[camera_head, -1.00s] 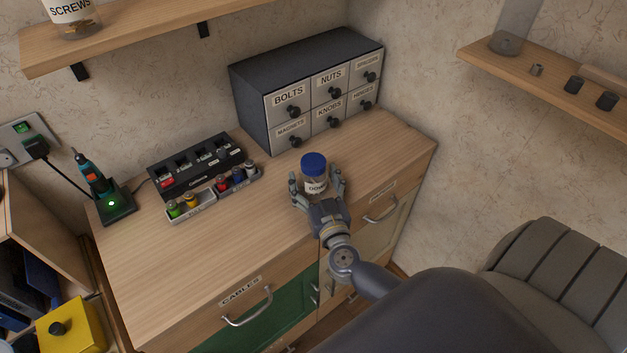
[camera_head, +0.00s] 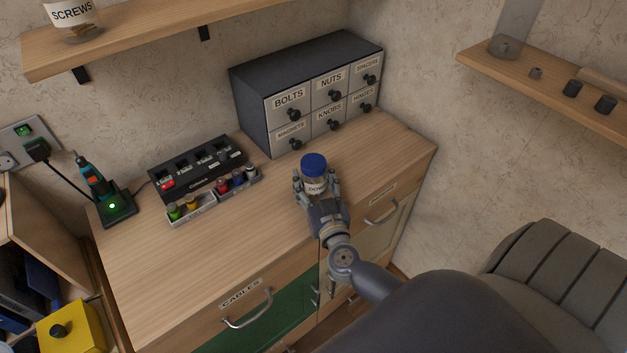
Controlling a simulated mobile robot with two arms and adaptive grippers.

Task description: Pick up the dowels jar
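The dowels jar (camera_head: 314,184) is a small clear jar with a blue lid and a label on which "DOW" can be read. It stands upright on the wooden worktop, in front of the drawer cabinet. My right gripper (camera_head: 316,191) comes from the front, its fingers closed against both sides of the jar below the lid. The lower part of the jar is partly hidden by the gripper. My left gripper is not in view.
A dark drawer cabinet (camera_head: 306,92) stands close behind the jar. To the left are a black charger (camera_head: 197,168) and a tray of small coloured batteries (camera_head: 206,204). A screwdriver stands in a dock (camera_head: 118,207). The front left worktop is clear.

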